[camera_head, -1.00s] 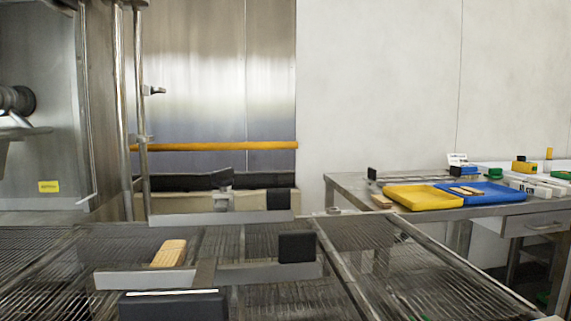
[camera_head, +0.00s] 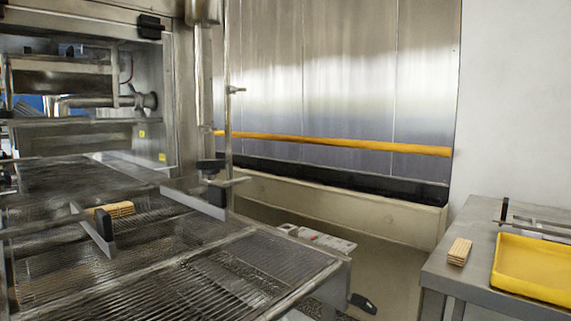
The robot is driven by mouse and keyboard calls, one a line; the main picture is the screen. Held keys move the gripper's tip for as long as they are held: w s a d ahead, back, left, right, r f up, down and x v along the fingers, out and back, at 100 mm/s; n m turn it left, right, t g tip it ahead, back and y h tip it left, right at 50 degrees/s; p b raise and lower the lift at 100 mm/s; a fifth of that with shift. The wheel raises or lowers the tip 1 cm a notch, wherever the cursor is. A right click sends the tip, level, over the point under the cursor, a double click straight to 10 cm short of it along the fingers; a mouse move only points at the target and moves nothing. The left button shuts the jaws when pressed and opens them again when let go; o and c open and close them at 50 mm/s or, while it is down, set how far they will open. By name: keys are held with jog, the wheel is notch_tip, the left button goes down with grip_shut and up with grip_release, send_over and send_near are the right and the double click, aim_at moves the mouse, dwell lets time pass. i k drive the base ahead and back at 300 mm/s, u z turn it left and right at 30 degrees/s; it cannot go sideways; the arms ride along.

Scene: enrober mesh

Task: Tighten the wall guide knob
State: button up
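The mesh conveyor (camera_head: 255,262) fills the lower left. Two flat metal guides stand on it: a near guide (camera_head: 82,220) with a black end block (camera_head: 104,224), and a far guide (camera_head: 180,195) on the wall side with a black end block (camera_head: 217,196). A dark knob-like piece (camera_head: 210,166) sits on a bracket just above the far guide; I cannot tell whether it is tight. A wafer-like bar (camera_head: 114,209) lies by the near guide. My gripper is not in view.
A metal table (camera_head: 445,262) at the right holds a yellow tray (camera_head: 535,268) and a stack of wafer-like bars (camera_head: 459,251). A black handle (camera_head: 362,303) sticks out by the conveyor's near right corner. Floor shows between conveyor and table.

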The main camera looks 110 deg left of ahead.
aim_at(211, 169)
jog(key=i, duration=0.55)
jog(key=u, duration=2.55)
